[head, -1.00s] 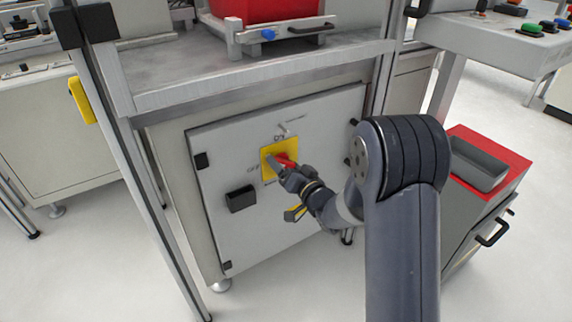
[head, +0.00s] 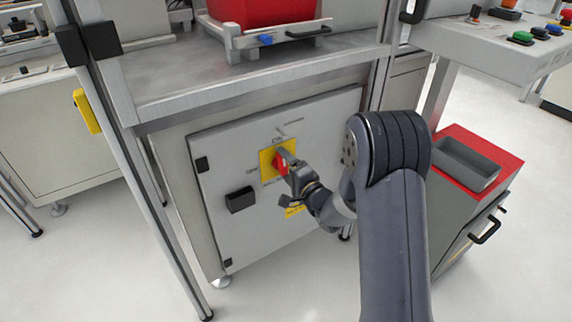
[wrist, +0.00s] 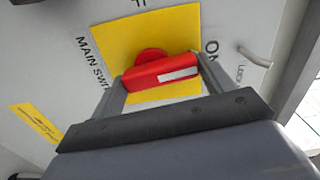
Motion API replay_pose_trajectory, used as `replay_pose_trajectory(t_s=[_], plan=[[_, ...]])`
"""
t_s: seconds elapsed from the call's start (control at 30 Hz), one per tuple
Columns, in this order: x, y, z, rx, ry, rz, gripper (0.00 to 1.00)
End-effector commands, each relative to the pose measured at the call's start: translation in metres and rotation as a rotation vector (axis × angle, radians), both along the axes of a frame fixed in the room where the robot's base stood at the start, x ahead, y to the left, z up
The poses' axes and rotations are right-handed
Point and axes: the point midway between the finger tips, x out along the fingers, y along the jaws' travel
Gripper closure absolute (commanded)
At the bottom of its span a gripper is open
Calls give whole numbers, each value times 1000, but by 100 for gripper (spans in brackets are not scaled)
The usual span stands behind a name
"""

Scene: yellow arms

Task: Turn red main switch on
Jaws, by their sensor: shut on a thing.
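The red main switch (head: 281,166) sits on a yellow plate (head: 266,171) on the grey cabinet door. In the head view, the ON label is above the plate and OFF is to its left. My gripper (head: 284,160) is at the switch and partly covers it. In the wrist view, the red handle (wrist: 150,75) lies between the two fingers of my gripper (wrist: 161,78), with one finger at each end. The handle's white stripe is at its right end, towards the ON label (wrist: 211,47). The yellow plate (wrist: 130,40) shows behind it.
A black door latch (head: 241,199) is left of the switch. A work table (head: 250,78) with a red bin (head: 262,10) overhangs the cabinet. A metal post (head: 150,190) stands at left. A red-topped drawer unit (head: 500,160) stands at right.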

Motion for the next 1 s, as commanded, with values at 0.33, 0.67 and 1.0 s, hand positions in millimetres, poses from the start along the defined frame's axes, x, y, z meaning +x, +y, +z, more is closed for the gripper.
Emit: replay_pose_trajectory(t_s=[0.33, 0.67, 1.0], plan=[[1, -1, 0, 88, 61, -1, 46], [1, -1, -1, 101, 70, -2, 46], [1, -1, -1, 99, 68, -1, 8]])
